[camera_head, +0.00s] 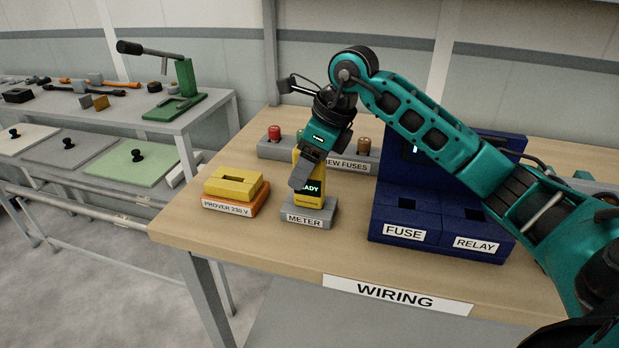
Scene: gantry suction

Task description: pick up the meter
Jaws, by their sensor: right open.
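The meter (309,200) is a yellow upright block with a dark display on which "ADY" can be read. It stands in a grey holder (295,217) labelled METER on the wooden table. My right gripper (303,178) points down right at the meter's upper part, with a grey finger in front of its left side. The fingers are open; the far finger is hidden, and I cannot tell whether they touch the meter. My left gripper is not in the view.
The yellow and orange prover block (235,185) sits left of the meter. Behind is a grey NEW FUSES rack (272,152) with coloured fuses. The dark blue FUSE and RELAY unit (405,218) stands to the right. The table front (260,250) is clear.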

